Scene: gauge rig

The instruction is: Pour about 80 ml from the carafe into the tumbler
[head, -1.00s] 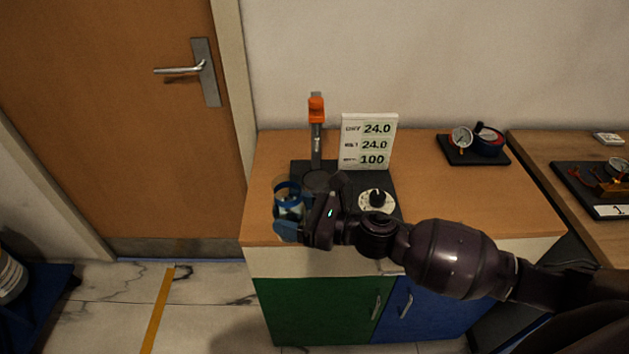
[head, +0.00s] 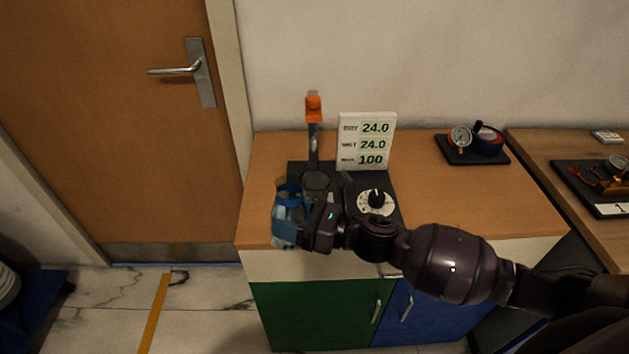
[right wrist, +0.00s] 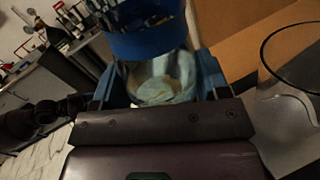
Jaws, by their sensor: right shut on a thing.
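The carafe (head: 288,192), clear with a blue band, is at the left front edge of the wooden cabinet top. My right gripper (head: 286,231), with blue fingers, is shut on it. In the right wrist view the carafe's blue band (right wrist: 150,38) and pale, see-through body lie between the blue fingers (right wrist: 165,85). A clear vessel with a thin dark rim (right wrist: 292,98), perhaps the tumbler, stands to the right in that view, apart from the carafe. I cannot make out the tumbler in the head view. The liquid level is unclear. My left gripper is not in view.
A dark rig base holds an upright post with an orange head (head: 314,106), a round dark plate (head: 316,180) and a white dial (head: 376,202). Behind stands a display panel (head: 366,142) reading 24.0, 24.0 and 100. A gauge (head: 461,137) sits further right; bare wood lies between.

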